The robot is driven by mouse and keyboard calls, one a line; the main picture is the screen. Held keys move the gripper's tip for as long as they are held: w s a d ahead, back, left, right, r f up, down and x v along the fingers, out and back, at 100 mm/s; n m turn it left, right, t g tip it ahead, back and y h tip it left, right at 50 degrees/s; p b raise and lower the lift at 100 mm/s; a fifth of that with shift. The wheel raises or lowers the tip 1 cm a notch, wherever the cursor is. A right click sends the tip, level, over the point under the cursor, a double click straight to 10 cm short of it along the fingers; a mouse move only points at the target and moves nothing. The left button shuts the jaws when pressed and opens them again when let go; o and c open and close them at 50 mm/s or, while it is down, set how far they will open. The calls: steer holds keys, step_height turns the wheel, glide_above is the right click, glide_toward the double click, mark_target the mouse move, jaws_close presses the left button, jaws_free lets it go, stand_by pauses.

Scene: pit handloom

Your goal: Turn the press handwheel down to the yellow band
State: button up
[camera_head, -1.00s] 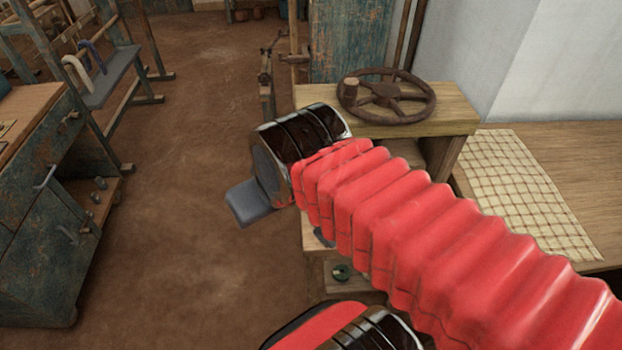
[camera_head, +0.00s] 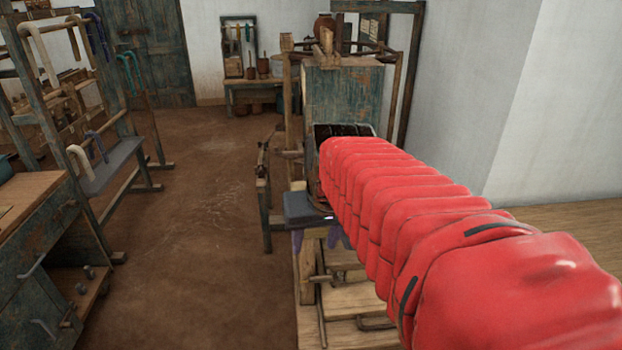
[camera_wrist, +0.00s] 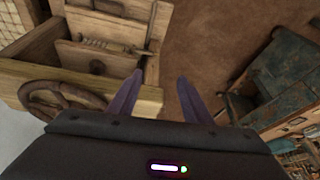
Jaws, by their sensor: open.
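The press handwheel (camera_wrist: 50,98) is a rusty brown spoked wheel at the left of the wrist view. It sits by the wooden top of the press (camera_wrist: 140,100), partly cut off by my gripper's dark housing. In the head view my red arm hides the wheel; wooden parts of the press (camera_head: 350,300) show below the arm. I see no yellow band in either view. My gripper (camera_wrist: 157,77) is open and empty, its two purple fingers spread apart to the right of the wheel, not touching it. In the head view my gripper (camera_head: 316,242) points down above the wooden parts.
A worn blue bench (camera_head: 45,240) and a rack with hanging hooked pieces (camera_head: 75,110) stand at the left. A blue cabinet (camera_head: 340,105) stands behind my arm. A white wall (camera_head: 465,80) is at the right. The brown floor (camera_head: 190,230) between is clear.

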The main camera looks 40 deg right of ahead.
steer(key=w+d+r, duration=0.1)
steer(key=d+r, duration=0.3)
steer(key=d, duration=0.4)
steer(key=w+d+r, duration=0.2)
steer(key=d+r, duration=0.2)
steer(key=d, duration=0.3)
steer(key=r+n, duration=0.1)
steer(key=r, duration=0.1)
steer(key=r+n+y, duration=0.1)
steer(key=n, duration=0.1)
steer(key=w+r+n, duration=0.1)
steer(key=r, duration=0.1)
steer(key=shift+w+d+r+n, duration=0.1)
steer(key=shift+d+r+n, duration=0.15)
steer(key=shift+r+n, duration=0.05)
steer(key=shift+f, duration=0.15)
steer(key=x, duration=1.3)
steer(key=shift+w+a+f, duration=0.15)
steer(key=shift+w+f, duration=0.1)
steer(key=shift+w, duration=0.05)
steer(key=shift+c, duration=0.2)
jaws_close()
